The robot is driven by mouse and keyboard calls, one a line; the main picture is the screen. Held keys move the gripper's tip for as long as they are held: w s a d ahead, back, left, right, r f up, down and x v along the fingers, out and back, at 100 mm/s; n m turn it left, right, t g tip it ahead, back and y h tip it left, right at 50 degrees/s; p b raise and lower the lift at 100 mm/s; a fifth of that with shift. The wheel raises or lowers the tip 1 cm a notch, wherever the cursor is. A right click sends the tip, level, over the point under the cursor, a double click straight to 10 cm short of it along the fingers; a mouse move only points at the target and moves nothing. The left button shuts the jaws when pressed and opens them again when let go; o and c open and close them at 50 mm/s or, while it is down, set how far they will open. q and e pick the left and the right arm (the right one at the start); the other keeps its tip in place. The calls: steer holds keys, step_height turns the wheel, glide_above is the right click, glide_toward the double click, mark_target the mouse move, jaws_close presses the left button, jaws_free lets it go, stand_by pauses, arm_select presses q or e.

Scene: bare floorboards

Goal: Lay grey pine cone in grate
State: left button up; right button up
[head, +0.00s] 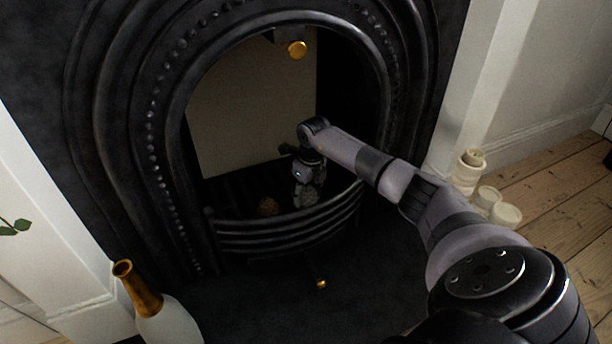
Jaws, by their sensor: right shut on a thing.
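My right arm reaches from the lower right into the arched black fireplace. The right gripper (305,184) points down inside the grate, behind its curved front bars. It is shut on the grey pine cone (305,197), which sits low in the grate, just behind the top bar. I cannot tell whether the cone touches the grate floor. The black grate (290,236) has several curved horizontal bars. A brown pine cone (268,206) lies in the grate to the left of the grey one. My left gripper is not in view.
A white and gold vase (165,318) stands at the lower left. Several cream candles (487,197) stand right of the fireplace, close to my right arm. A brass knob (297,50) hangs at the arch top, and another (321,284) sits below the grate. The dark hearth in front is clear.

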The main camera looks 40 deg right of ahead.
steer(key=shift+f, duration=0.2)
steer(key=o, duration=1)
steer(key=shift+c, duration=0.2)
steer(key=shift+r, duration=0.1)
